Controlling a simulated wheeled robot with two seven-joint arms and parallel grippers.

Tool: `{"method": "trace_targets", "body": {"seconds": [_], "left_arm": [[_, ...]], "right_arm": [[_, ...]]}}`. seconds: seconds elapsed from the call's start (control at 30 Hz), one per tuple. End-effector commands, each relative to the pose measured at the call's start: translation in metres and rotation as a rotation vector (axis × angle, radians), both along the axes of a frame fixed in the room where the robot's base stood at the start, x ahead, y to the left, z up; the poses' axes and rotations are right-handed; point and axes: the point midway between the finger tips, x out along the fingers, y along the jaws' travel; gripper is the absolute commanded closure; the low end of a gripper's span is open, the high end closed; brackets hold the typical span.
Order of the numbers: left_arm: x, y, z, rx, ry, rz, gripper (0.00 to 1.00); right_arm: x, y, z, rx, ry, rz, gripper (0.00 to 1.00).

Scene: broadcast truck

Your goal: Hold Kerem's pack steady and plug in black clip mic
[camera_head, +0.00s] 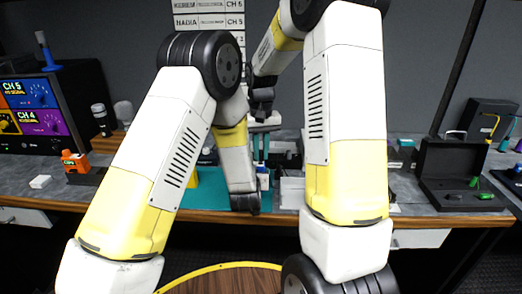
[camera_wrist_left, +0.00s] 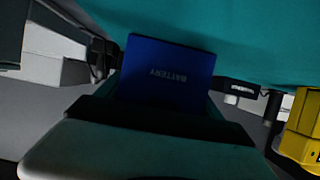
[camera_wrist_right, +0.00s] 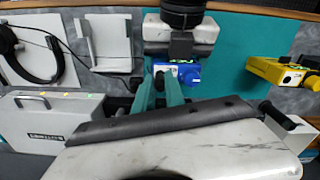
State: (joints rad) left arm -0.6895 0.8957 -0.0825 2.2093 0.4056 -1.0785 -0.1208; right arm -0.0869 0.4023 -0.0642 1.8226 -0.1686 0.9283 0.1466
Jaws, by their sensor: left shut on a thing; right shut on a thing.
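A blue pack marked BATTERY (camera_wrist_left: 167,72) fills the middle of the left wrist view; it also shows in the right wrist view (camera_wrist_right: 187,76). My left gripper (camera_head: 256,184) is shut on this blue pack above the teal mat (camera_head: 212,200). My right gripper (camera_head: 261,148), with teal fingers (camera_wrist_right: 160,92), reaches down to the pack's end. It is shut on a small dark piece, apparently the black clip mic's plug, mostly hidden between the fingers. I cannot tell whether the plug is in the socket. No name is readable on the pack.
A white holder (camera_wrist_right: 104,40), a black headset (camera_wrist_right: 35,55) and a pale case (camera_wrist_right: 50,122) are near. An open black case (camera_head: 455,170) is on the right of the counter.

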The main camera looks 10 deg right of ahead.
Motion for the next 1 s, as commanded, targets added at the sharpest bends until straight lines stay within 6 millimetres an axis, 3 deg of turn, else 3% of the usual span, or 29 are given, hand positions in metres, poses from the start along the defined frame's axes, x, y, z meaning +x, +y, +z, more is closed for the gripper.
{"method": "trace_targets", "body": {"seconds": [0.57, 0.6, 0.7, 1.0], "left_arm": [[0.000, 0.000, 0.000, 0.000, 0.000, 0.000, 0.74], [0.000, 0.000, 0.000, 0.000, 0.000, 0.000, 0.74], [0.000, 0.000, 0.000, 0.000, 0.000, 0.000, 0.74], [0.000, 0.000, 0.000, 0.000, 0.000, 0.000, 0.74]], "right_arm": [[-0.001, 0.000, -0.015, 0.000, 0.001, 0.000, 1.00], [0.000, 0.000, -0.014, 0.000, 0.001, 0.000, 0.78], [0.000, 0.000, -0.014, 0.000, 0.000, 0.000, 0.60], [0.000, 0.000, -0.013, 0.000, 0.000, 0.000, 0.60]]}}
